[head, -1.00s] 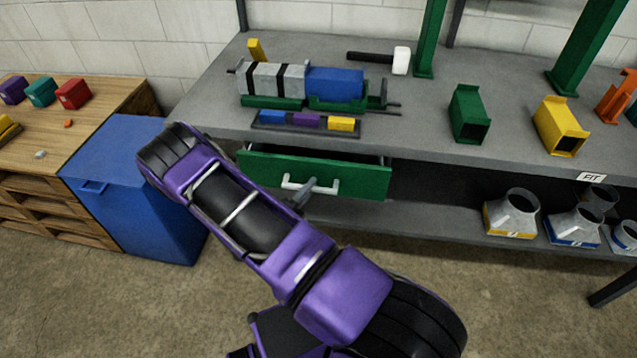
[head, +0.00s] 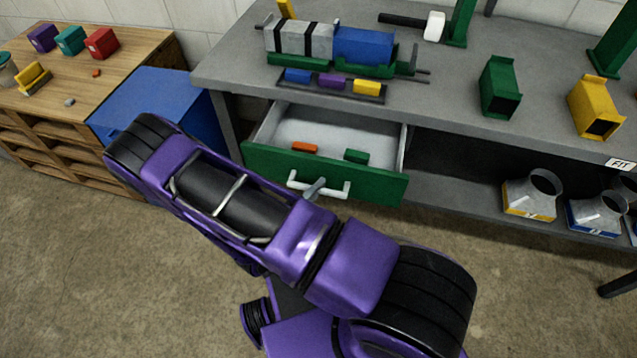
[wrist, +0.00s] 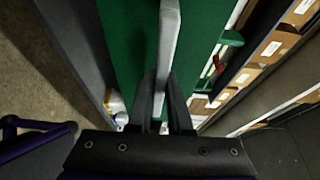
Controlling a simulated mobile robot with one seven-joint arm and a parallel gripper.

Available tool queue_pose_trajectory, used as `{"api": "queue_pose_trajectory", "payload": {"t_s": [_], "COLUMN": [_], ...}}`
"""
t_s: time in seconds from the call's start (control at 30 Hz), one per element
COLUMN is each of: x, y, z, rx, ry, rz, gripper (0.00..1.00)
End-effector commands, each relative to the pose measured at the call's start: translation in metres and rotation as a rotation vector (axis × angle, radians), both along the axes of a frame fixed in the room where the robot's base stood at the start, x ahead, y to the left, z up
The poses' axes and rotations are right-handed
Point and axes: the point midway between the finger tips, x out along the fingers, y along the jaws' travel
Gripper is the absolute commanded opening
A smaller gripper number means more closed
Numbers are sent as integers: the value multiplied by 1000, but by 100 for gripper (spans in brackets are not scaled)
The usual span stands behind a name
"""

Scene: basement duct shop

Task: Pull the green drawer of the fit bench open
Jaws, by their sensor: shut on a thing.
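The green drawer (head: 375,188) of the grey fit bench (head: 235,70) stands part-way open in the head view, its inside showing. An orange block (head: 304,147) and a green block (head: 356,156) lie in it. Its white bar handle (head: 334,193) is on the front. My gripper (head: 314,189) is at the middle of this handle, partly hidden by my arm. In the wrist view my gripper (wrist: 160,112) is shut on the pale handle bar (wrist: 168,50), which passes between its fingers, with the green drawer front (wrist: 130,40) behind.
A blue bin (head: 160,98) stands left of the drawer, close to my arm. A wooden workbench (head: 100,85) with coloured blocks is farther left. Green and yellow duct pieces stand on the bench top; metal fittings (head: 530,195) sit on the lower shelf. Floor in front is clear.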

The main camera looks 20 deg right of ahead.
Motion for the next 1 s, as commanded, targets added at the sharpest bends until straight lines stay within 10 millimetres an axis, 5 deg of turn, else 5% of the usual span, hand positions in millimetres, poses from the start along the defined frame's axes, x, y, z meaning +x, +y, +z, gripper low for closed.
{"api": "queue_pose_trajectory", "payload": {"t_s": [0.27,0.3,0.43,0.77,1.0], "x": [1,1,1,-1,-19], "y": [0,0,0,2,31], "z": [0,0,0,0,-1], "rx": [0,0,0,0,3], "ry": [-1,-1,-1,0,-1], "rz": [2,2,1,1,5], "gripper": [0,25,48,48,48]}}
